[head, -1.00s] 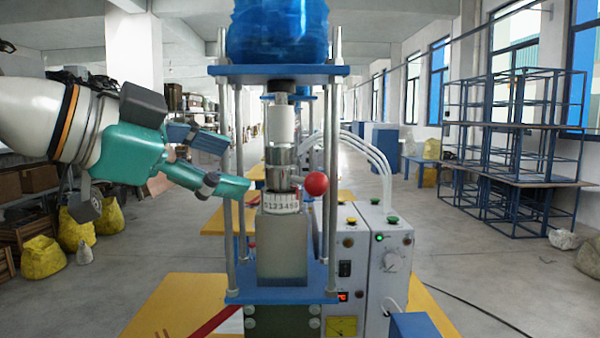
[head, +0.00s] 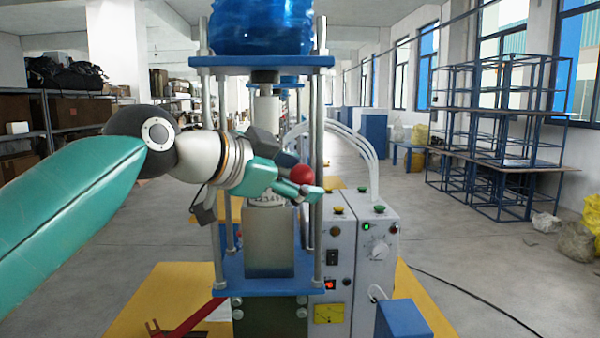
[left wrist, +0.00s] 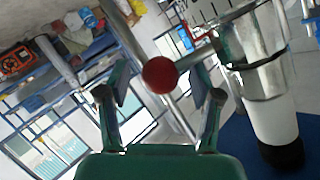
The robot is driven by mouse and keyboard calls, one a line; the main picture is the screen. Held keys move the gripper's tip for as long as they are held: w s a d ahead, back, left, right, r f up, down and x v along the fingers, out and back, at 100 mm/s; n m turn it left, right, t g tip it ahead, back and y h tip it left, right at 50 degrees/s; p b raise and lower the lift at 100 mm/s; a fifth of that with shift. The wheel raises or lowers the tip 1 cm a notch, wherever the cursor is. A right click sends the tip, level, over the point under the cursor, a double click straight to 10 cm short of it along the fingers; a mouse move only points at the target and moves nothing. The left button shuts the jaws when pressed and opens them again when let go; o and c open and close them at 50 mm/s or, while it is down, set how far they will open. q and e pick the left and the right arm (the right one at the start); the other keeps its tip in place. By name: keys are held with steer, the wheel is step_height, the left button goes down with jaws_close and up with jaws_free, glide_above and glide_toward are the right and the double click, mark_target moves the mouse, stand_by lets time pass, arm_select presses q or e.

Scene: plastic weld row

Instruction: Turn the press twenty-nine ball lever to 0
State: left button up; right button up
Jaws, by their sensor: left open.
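The press (head: 268,240) stands in the middle of the head view, with blue plates and metal posts. Its lever ends in a red ball (head: 302,173), which points to the right of the column in the head view. A white number ring (head: 268,199) sits below the lever, partly hidden by my left gripper. My left gripper (head: 303,180) is open at the ball. In the left wrist view, the red ball (left wrist: 160,75) lies between the two spread fingers, with a gap on each side. The lever rod runs from the ball toward the metal column. My right gripper is out of view.
Metal posts (head: 318,140) stand close to my left gripper. A grey control box (head: 375,245) with buttons and a dial is right of the press. A blue rack (head: 505,140) stands far right. The floor between is mostly clear.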

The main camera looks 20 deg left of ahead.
arm_select(q)
steer(key=shift+w+d+f, duration=0.15)
steer(key=shift+w+d, duration=0.05)
steer(key=shift+w, duration=0.25)
steer(key=shift+s, duration=0.1)
steer(key=c, duration=1)
steer(key=shift+f, duration=0.15)
jaws_close()
